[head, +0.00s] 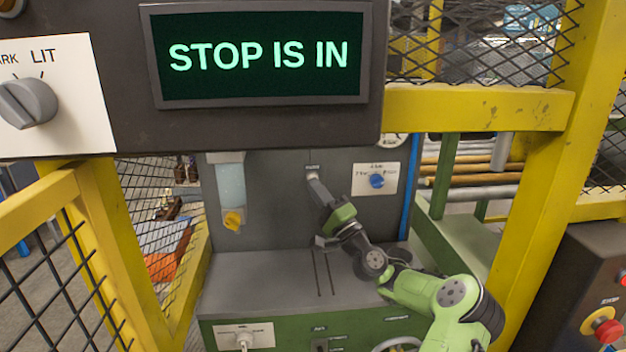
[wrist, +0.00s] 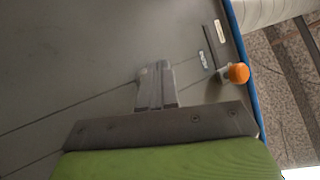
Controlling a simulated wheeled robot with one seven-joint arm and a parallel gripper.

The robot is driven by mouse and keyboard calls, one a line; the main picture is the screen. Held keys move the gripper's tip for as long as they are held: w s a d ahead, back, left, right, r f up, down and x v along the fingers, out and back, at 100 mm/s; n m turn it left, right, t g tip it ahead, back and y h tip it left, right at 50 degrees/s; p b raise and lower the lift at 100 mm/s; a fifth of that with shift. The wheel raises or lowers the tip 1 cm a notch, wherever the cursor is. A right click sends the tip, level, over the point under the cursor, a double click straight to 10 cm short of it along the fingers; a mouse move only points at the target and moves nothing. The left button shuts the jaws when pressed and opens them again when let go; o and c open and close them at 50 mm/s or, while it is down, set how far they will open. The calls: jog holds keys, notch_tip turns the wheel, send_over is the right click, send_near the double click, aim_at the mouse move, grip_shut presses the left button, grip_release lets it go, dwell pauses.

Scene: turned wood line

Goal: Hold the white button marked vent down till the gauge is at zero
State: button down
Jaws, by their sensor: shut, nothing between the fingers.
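My gripper (head: 313,177) is shut and empty in the head view. Its fingertips reach up to the grey upright panel (head: 270,190), just below a small label (head: 312,167) too small to read. I cannot make out a white button there; the fingers may hide it. Whether the tips touch the panel I cannot tell. The shut fingers also show in the wrist view (wrist: 154,74), over a plain grey surface. A round white dial (head: 391,140), perhaps the gauge, is mostly hidden behind the dark display box, and its reading cannot be seen.
A display (head: 262,57) reads STOP IS IN. A blue knob (head: 377,181) sits on a white plate right of my gripper. A clear tube with a yellow end (head: 233,218) hangs at left. Yellow guard posts (head: 535,190) stand both sides. An orange knob (wrist: 238,72) shows in the wrist view.

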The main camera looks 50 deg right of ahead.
jog(key=shift+w+d, duration=0.3)
jog(key=shift+w+d, duration=0.2)
jog(key=shift+w, duration=0.05)
dwell(0.8)
dwell(2.3)
jog(key=shift+s+a, duration=0.5)
jog(key=shift+s, duration=0.1)
jog(key=shift+b, duration=0.3)
jog(key=s+a+b, duration=0.2)
jog(key=s+a, duration=0.1)
jog(key=shift+s+a, duration=0.1)
jog(key=shift+s, duration=0.3)
